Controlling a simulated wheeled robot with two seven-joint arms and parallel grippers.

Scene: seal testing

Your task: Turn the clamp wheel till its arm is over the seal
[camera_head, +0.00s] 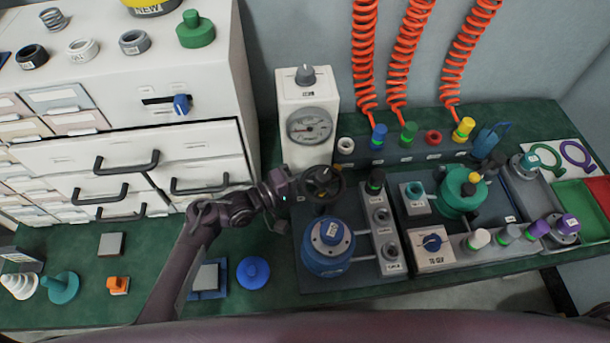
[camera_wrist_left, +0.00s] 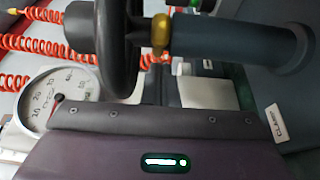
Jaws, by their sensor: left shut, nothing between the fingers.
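A label reading CLAMP (camera_wrist_left: 277,122) shows on the dark body there. My left gripper (camera_head: 285,190) is shut and empty, at the wheel's left side. Whether it touches the rim I cannot tell. I cannot make out the clamp's arm or the seal for certain.
A white gauge box (camera_head: 305,108) stands just behind the wheel. A grey valve block (camera_head: 385,232) and a teal vessel (camera_head: 460,190) stand to the right. White drawers (camera_head: 125,165) with black handles are at the left. A blue knob (camera_head: 253,272) lies on the bench in front.

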